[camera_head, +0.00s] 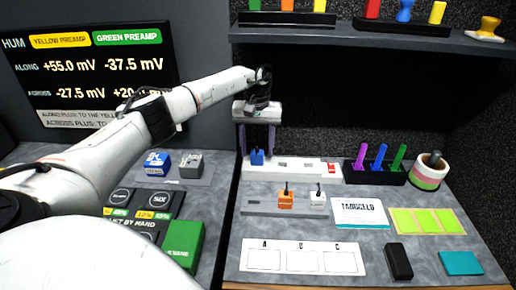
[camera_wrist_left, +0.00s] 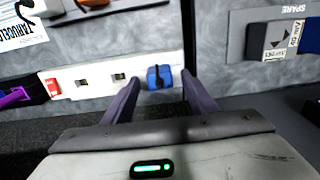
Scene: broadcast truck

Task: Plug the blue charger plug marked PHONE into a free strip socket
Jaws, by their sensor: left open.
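A blue plug (camera_head: 257,157) stands at the left end of the white power strip (camera_head: 308,178). It appears seated in the strip's end socket; no PHONE marking is legible. My left gripper (camera_head: 257,149) points down over it, open, with one finger on each side. In the left wrist view the blue plug (camera_wrist_left: 158,77) sits between the open fingertips (camera_wrist_left: 160,82), with no clear contact. Two empty sockets show beside it, one nearer (camera_wrist_left: 118,77) and one nearer the red switch (camera_wrist_left: 81,82). My right gripper is not in view.
An orange plug (camera_head: 286,200) and a white plug (camera_head: 318,199) stand on a grey rail in front of the strip. A black holder (camera_head: 377,177) with coloured pegs and a striped cup (camera_head: 428,172) are to the right. A shelf (camera_head: 350,40) hangs above.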

